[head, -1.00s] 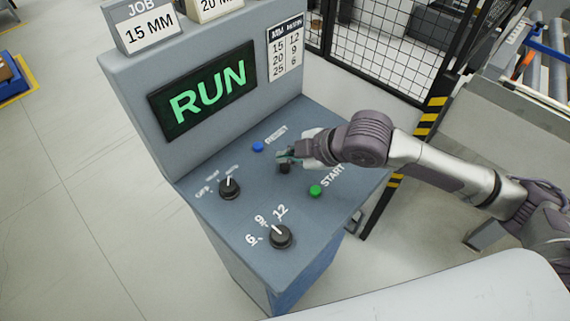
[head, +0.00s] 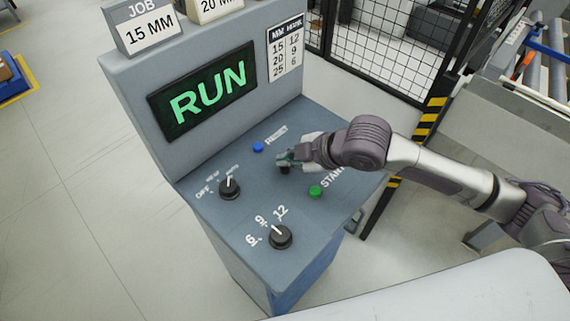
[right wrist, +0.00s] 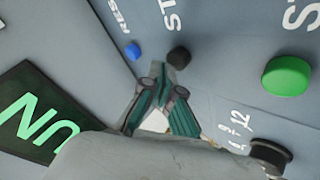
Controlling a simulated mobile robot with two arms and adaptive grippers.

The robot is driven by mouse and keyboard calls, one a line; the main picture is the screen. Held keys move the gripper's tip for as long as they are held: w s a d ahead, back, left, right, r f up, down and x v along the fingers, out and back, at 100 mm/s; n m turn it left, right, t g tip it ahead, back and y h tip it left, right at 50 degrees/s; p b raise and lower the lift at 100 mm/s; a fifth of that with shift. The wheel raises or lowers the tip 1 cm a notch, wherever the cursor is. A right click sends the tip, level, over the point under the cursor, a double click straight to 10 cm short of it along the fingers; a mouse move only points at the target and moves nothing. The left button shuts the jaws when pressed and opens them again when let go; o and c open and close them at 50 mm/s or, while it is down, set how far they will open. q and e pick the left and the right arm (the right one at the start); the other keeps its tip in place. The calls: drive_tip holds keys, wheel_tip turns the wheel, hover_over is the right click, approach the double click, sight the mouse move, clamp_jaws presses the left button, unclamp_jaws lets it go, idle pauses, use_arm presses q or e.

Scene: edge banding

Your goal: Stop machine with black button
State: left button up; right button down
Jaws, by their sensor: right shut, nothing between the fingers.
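The black button (head: 285,170) sits on the sloped grey control panel (head: 240,215), between the blue reset button (head: 258,147) and the green start button (head: 315,191). The head view shows it partly covered by my right gripper (head: 282,159). In the right wrist view the black button (right wrist: 179,56) shows just beyond the shut, empty fingertips (right wrist: 160,72). Whether the fingertips touch it I cannot tell. The screen (head: 205,90) reads RUN in green. My left gripper is not in view.
Two black knobs, a mode selector (head: 229,188) and a 6-9-12 dial (head: 281,236), sit on the panel's near side. A job sign (head: 145,25) reading 15 MM stands on top. A mesh fence (head: 390,45) and a striped post (head: 430,120) stand behind my right arm.

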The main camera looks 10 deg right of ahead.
sight(287, 168)
drive_tip(key=shift+f, duration=0.55)
idle(0.8)
drive_tip(key=shift+r+p, duration=0.95)
drive_tip(key=shift+p, duration=0.1)
wheel_tip(287, 168, up, 5)
drive_tip(key=p, duration=0.5)
drive_tip(key=shift+p, duration=0.3)
idle(0.4)
